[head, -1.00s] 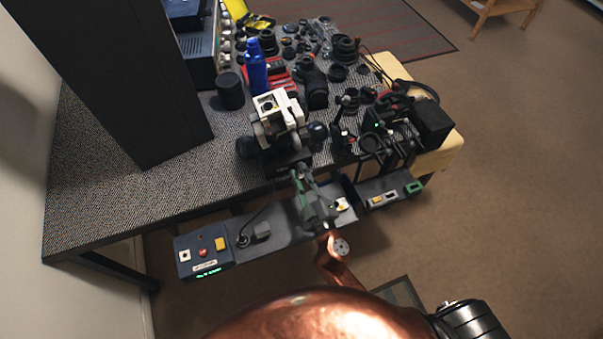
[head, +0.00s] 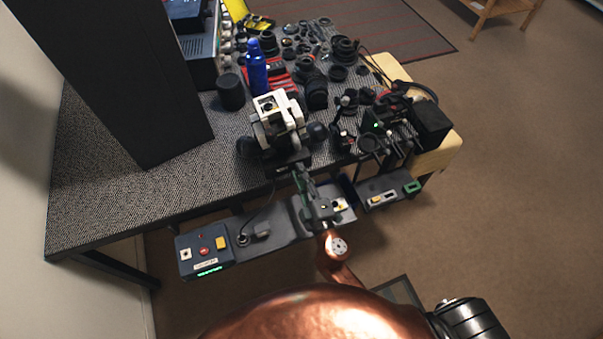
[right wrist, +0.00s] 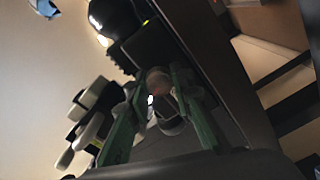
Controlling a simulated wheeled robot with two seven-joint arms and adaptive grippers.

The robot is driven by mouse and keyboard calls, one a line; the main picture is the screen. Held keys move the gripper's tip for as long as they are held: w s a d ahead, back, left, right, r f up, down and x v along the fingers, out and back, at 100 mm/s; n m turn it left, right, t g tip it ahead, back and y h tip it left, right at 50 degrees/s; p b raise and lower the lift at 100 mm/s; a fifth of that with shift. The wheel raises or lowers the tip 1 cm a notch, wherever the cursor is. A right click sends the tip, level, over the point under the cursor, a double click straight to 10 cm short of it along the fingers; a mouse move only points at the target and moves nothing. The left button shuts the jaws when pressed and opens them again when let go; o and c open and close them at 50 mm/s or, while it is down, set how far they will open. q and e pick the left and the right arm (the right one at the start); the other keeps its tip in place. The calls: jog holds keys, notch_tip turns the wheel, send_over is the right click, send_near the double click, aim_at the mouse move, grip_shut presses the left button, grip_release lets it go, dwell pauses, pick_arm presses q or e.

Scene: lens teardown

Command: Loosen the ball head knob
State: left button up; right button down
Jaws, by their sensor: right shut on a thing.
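A white and black camera-like device (head: 278,122) stands at the front edge of the table on a black mount (head: 288,160). My right gripper (head: 301,172) reaches up to the front of this mount. In the right wrist view its two green fingers (right wrist: 158,92) are shut on a small rounded knob (right wrist: 158,80), which is dim and partly hidden by the fingertips. In the head view the knob is hidden behind the gripper. Black and pale parts of the device show beyond the fingers in the right wrist view. My left gripper is in neither view.
A blue bottle (head: 257,68) and a black cylinder (head: 231,92) stand behind the device. Lens parts crowd the table's far side. A tall black panel (head: 110,75) stands at left. A control box (head: 204,252) sits below the table front. The table's left front is clear.

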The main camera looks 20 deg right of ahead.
jog(key=shift+n, duration=1)
jog(key=shift+n+p, duration=0.4)
jog(key=shift+n, duration=1.5)
jog(key=n+p, duration=0.1)
jog(key=n, duration=0.2)
jog(key=shift+p, duration=0.3)
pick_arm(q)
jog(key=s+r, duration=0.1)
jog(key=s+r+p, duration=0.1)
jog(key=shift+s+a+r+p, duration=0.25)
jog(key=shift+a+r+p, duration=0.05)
pick_arm(e)
jog(key=n, duration=0.4)
jog(key=shift+f+n, duration=0.15)
jog(key=shift+n, duration=0.15)
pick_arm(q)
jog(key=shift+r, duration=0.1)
pick_arm(e)
jog(key=shift+f, duration=0.1)
jog(key=c, duration=1.7)
grip_release()
